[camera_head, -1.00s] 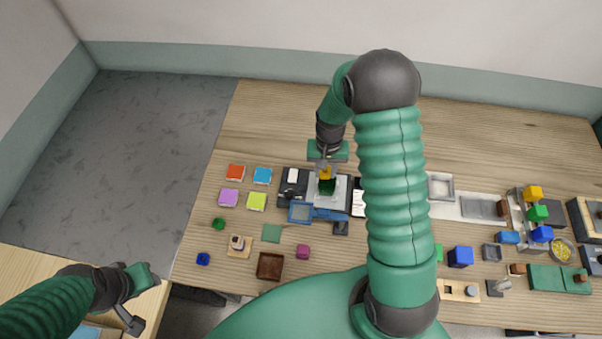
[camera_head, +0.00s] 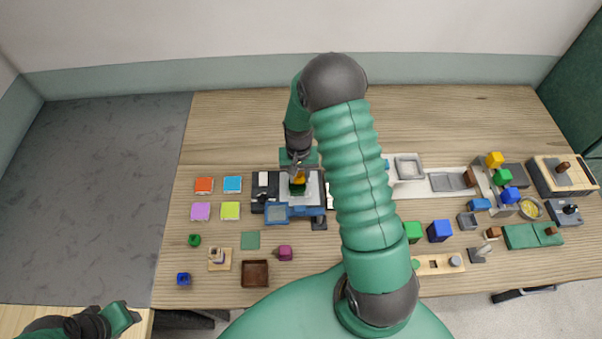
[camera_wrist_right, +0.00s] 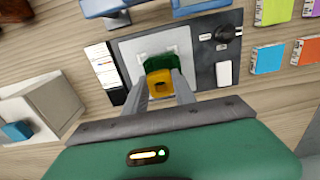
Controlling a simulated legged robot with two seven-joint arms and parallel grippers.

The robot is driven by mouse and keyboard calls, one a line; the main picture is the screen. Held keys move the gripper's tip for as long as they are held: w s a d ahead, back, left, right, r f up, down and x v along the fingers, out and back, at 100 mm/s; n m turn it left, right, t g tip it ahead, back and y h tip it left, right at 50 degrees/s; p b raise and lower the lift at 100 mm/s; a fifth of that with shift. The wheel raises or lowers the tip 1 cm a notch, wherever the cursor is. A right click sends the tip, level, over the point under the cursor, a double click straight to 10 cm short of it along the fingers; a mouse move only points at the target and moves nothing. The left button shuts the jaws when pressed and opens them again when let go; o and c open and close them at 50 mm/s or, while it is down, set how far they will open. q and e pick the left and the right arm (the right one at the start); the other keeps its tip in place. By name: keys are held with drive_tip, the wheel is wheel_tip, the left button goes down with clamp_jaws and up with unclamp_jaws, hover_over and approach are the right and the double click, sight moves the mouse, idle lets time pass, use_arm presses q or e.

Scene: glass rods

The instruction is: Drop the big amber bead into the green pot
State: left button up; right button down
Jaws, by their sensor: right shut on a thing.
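The big amber bead (camera_wrist_right: 159,86) is a yellow-orange block with a dark hole, held between the fingertips of my right gripper (camera_wrist_right: 166,90). In the head view the bead (camera_head: 299,176) shows just over the green pot (camera_head: 298,188). In the wrist view the dark green pot (camera_wrist_right: 152,62) stands on a light grey plate, partly covered by the bead. I cannot tell whether the bead is above the rim or partly inside. My left gripper (camera_head: 121,318) is at the lower left edge, away from these things; its fingers are not clear.
The grey plate (camera_wrist_right: 125,50) belongs to a dark device with knobs. A blue-framed tray (camera_head: 277,214) stands at its front. Coloured tiles (camera_head: 204,186) lie to its left, with a brown box (camera_head: 255,273) nearer me. Coloured blocks (camera_head: 439,231) and other items fill the right side.

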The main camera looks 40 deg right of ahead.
drive_tip(key=shift+a, duration=0.35)
drive_tip(key=c, duration=1.1)
unclamp_jaws()
drive_tip(key=shift+w+a, duration=0.15)
drive_tip(key=shift+o, duration=0.8)
drive_tip(key=shift+d+f, duration=0.2)
drive_tip(key=shift+d, duration=0.5)
drive_tip(key=shift+r, duration=0.1)
wheel_tip(320, 180, up, 16)
drive_tip(key=b, duration=0.2)
use_arm(q)
drive_tip(key=s+b+x, duration=0.1)
drive_tip(key=b+x, duration=0.3)
drive_tip(key=x, duration=0.2)
drive_tip(key=shift+f, duration=0.2)
use_arm(e)
drive_tip(key=s+a+f+n+t, duration=0.1)
drive_tip(key=s+a+f+n, duration=0.2)
drive_tip(key=a, duration=0.5)
drive_tip(key=s+a+f+n+t, duration=0.1)
drive_tip(key=s+a+f+n, duration=0.3)
drive_tip(key=a, duration=0.5)
drive_tip(key=shift+s+a+f+n+t, duration=0.25)
drive_tip(key=shift+s+n, duration=0.25)
drive_tip(key=shift+s, duration=0.45)
